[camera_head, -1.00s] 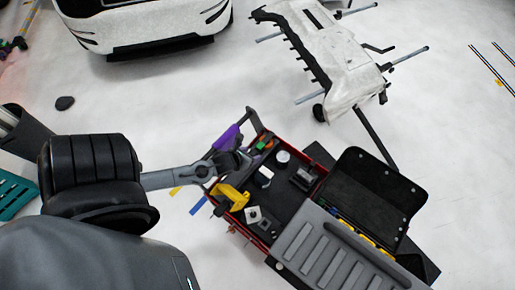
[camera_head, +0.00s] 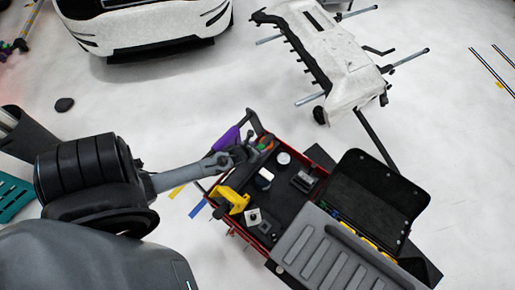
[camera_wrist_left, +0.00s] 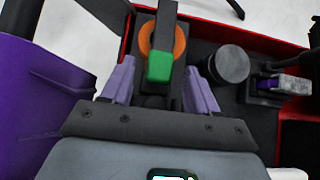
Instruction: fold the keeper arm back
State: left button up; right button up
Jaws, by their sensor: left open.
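A dark bar with a green end (camera_wrist_left: 160,66), which looks like the keeper arm, lies across an orange round part (camera_wrist_left: 178,42) at the edge of the red-sided tool cart. The orange part also shows in the head view (camera_head: 266,144), small and partly hidden. My left gripper (camera_head: 250,148) is over that corner of the cart. In the left wrist view its two pale purple fingers (camera_wrist_left: 160,84) are apart, one on each side of the green end. I cannot tell whether they touch it. My right gripper is not in view.
A purple holder (camera_head: 227,138) stands close beside the gripper at the cart's outer side. In the cart tray are a grey round cap (camera_wrist_left: 229,64), a yellow tool (camera_head: 232,199) and several small items. A grey ribbed lid (camera_head: 325,250) covers the near part.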

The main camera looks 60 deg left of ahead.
pick_arm(q)
jog(key=shift+w+f, duration=0.1)
jog(key=shift+f, duration=0.1)
jog(key=shift+c, duration=0.4)
grip_shut()
